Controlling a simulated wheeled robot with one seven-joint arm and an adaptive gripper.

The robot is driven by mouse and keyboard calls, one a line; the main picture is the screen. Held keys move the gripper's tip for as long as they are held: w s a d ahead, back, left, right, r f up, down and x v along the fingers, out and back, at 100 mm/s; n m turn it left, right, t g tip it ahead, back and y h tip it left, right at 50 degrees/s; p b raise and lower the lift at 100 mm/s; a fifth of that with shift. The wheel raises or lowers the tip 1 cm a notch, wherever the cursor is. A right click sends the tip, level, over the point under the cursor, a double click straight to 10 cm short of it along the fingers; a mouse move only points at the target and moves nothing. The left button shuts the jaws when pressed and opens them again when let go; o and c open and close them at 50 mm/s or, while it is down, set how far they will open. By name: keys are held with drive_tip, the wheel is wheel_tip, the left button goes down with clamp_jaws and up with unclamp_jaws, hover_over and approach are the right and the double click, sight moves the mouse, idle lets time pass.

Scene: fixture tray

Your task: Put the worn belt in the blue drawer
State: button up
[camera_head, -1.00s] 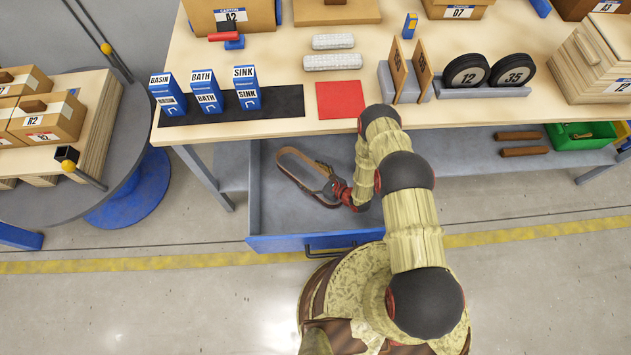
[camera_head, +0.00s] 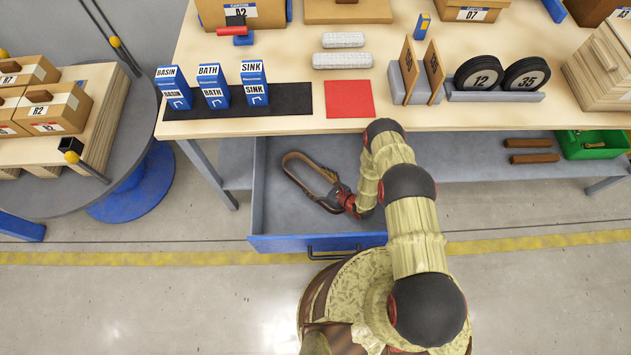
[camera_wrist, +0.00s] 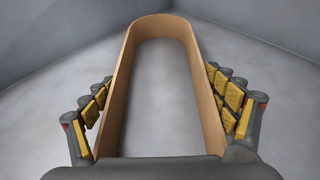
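The worn belt (camera_head: 296,180) is a brown closed loop inside the open blue-fronted drawer (camera_head: 285,243), within its grey interior. Whether it rests fully on the drawer floor is hard to tell. My gripper (camera_head: 332,193) is down in the drawer at the belt's near right end. In the wrist view, the belt (camera_wrist: 122,85) runs away from me between the yellow-padded fingers of my gripper (camera_wrist: 160,78). The fingers are spread wide, one outside each side of the loop, close to the leather. The belt's near end is hidden by the gripper body.
The workbench (camera_head: 290,125) overhangs the drawer's back. It holds blue boxes (camera_head: 212,88) on a black mat, a red mat (camera_head: 350,98) and two wheels (camera_head: 478,75). A green bin (camera_head: 590,148) stands on the lower shelf at right. The drawer floor left of the belt is clear.

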drive_tip(key=o, duration=0.3)
drive_tip(key=shift+r, duration=0.15)
drive_tip(key=shift+d+r+p, duration=0.1)
drive_tip(key=shift+r+p, duration=0.05)
drive_tip(key=shift+p, duration=0.15)
drive_tip(key=p+v, duration=0.2)
drive_tip(key=v, duration=0.5)
drive_tip(key=shift+s+d, duration=0.1)
